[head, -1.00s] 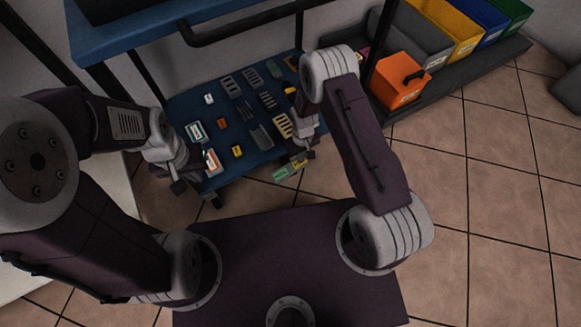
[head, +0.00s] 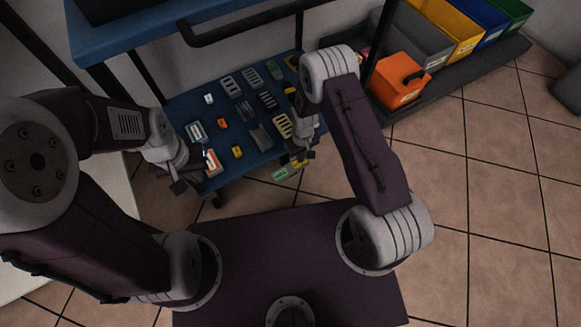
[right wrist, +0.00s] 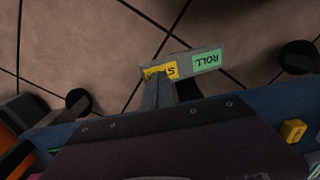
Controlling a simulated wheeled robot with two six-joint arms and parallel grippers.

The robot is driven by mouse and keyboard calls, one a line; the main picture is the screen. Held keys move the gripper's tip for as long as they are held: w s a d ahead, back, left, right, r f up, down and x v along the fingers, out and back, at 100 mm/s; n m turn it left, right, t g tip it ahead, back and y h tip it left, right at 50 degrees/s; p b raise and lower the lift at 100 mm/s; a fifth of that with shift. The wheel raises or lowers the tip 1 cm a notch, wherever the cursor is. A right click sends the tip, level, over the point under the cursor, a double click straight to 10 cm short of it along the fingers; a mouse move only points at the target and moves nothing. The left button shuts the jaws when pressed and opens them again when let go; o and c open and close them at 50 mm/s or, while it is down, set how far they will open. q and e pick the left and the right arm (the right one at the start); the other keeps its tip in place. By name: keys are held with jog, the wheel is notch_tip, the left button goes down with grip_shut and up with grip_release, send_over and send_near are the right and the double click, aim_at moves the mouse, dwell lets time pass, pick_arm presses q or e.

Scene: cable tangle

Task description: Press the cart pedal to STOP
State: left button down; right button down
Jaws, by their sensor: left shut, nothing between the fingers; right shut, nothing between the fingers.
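The cart pedal is a short grey bar with a green ROLL end (head: 280,173) and a yellow end (head: 296,163), below the cart's front edge. In the right wrist view the green ROLL label (right wrist: 206,62) and the yellow label (right wrist: 171,71) both show; the yellow one is partly covered. My right gripper (head: 304,157) is shut and empty, right at the yellow end. I cannot tell whether it touches the pedal. My left gripper (head: 178,186) is shut and empty beside the cart's front left corner.
The cart's blue lower shelf (head: 226,175) carries several small parts. Its black push handle (head: 245,27) crosses above. Dark casters (right wrist: 78,102) flank the pedal. An orange bin (head: 397,80) and several coloured bins stand on a rack at right. Tiled floor at right is clear.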

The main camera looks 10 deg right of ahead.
jog(key=shift+f+b, duration=0.9)
jog(key=shift+f, duration=0.45)
dwell(0.7)
notch_tip(320, 180, up, 7)
jog(key=p, duration=0.7)
jog(key=shift+r, duration=0.15)
